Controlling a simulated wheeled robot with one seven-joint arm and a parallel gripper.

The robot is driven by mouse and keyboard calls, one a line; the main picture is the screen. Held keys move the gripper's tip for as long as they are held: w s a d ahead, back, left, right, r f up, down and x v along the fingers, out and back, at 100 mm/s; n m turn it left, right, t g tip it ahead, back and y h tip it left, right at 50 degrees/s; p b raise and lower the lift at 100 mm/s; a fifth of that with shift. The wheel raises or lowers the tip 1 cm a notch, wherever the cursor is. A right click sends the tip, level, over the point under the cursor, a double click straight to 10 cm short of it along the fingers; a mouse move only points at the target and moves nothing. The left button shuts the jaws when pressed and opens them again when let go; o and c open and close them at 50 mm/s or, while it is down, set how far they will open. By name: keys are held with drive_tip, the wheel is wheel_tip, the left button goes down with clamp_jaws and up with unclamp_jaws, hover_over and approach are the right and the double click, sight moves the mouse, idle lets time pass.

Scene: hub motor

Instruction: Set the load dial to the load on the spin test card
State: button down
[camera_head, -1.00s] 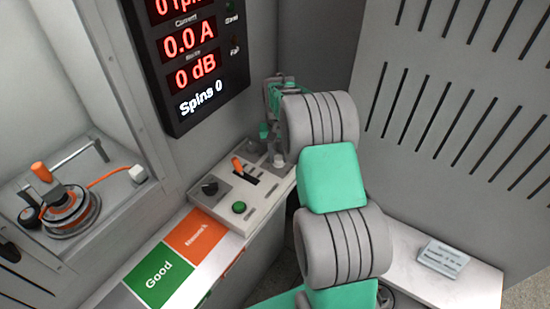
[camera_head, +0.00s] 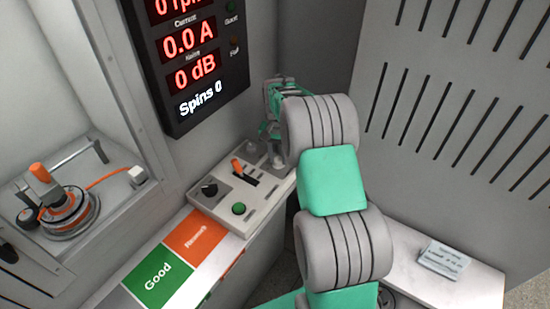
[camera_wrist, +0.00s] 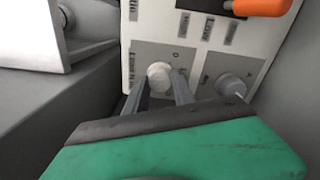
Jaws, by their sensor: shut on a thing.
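In the wrist view, a round pale dial (camera_wrist: 159,74) on a grey plate sits between the tips of my gripper (camera_wrist: 160,88). My gripper is shut on it. Rotated lettering beside the plate seems to read "Load", so I take it as the load dial; its setting is not readable. A second, grey dial (camera_wrist: 231,85) stands to its right, clear of the fingers. In the head view, my arm mostly hides the panel's far end, where the gripper is. The card (camera_head: 444,257), likely the spin test card, lies on the white surface at right; its text is too small to read.
The control panel (camera_head: 222,213) carries a black knob (camera_head: 209,187), an orange lever (camera_head: 237,165) and a green button (camera_head: 239,208). Green and orange pads (camera_head: 160,276) lie in front. A motor (camera_head: 66,210) sits in the left bay. The display (camera_head: 190,70) reads "Spins 0".

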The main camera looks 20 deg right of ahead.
sight(278, 159)
drive_tip(key=c, duration=1.4)
unclamp_jaws()
drive_tip(key=shift+s+f, duration=0.25)
drive_tip(key=shift+s, duration=0.05)
drive_tip(key=o, duration=0.3)
drive_tip(key=shift+w+r, duration=0.15)
drive_tip(key=shift+o, duration=0.2)
drive_tip(key=shift+r, duration=0.1)
drive_tip(key=shift+w+r, duration=0.1)
drive_tip(key=shift+r, duration=0.1)
wheel_tip(278, 159, up, 7)
drive_tip(key=shift+a+r, duration=0.1)
drive_tip(key=shift+r, duration=0.05)
